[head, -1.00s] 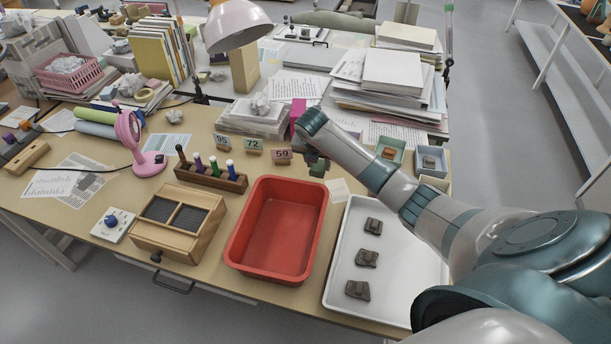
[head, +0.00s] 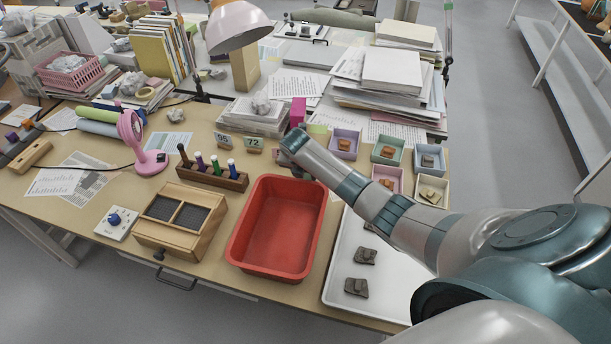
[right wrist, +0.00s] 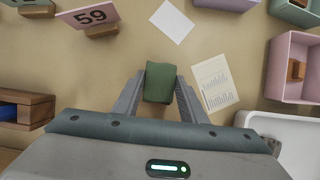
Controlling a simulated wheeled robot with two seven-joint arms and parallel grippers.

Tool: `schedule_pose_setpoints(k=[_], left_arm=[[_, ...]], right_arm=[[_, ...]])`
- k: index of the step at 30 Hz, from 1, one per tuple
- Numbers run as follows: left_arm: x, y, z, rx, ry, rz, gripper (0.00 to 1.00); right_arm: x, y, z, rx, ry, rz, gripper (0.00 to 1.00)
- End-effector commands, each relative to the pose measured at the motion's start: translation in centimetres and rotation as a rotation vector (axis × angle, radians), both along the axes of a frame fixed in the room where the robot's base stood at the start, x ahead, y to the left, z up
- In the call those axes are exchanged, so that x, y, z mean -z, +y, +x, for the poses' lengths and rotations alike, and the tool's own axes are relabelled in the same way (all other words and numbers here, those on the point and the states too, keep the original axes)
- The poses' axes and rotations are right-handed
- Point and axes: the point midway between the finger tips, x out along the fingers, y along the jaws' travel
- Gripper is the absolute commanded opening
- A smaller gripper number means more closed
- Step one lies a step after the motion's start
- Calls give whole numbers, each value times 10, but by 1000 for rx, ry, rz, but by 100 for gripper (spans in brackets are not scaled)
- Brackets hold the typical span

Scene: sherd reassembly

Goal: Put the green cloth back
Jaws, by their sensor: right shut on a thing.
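The green cloth (right wrist: 159,82) is a small dark green folded piece in the right wrist view. It sits between the two fingers of my right gripper (right wrist: 160,88), which is shut on it. Bare tan table shows around it, and I cannot tell how high it is held. In the head view my right wrist hides the fingers and the cloth, above the table behind the red tray (head: 276,230). My left gripper is not in view.
The number card 59 (right wrist: 90,16) stands left of the cloth, with a blank white card (right wrist: 172,22) and a printed card (right wrist: 214,82) nearby. Small coloured boxes (head: 346,142) stand to the right. A marker rack (head: 213,177) and a white tray (head: 338,284) flank the red tray.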

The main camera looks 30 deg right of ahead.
Motion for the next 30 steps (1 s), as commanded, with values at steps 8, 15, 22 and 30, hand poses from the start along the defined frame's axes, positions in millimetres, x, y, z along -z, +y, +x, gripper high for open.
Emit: schedule_pose_setpoints(k=[8, 15, 22, 30], left_arm=[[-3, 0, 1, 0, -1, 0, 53], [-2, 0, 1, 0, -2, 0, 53], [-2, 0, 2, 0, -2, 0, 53], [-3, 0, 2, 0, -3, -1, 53]], right_arm=[[10, 0, 0, -1, -2, 0, 14], [12, 0, 0, -1, -1, 0, 41], [11, 0, 0, -1, -1, 0, 57], [8, 0, 0, -1, -1, 0, 57]])
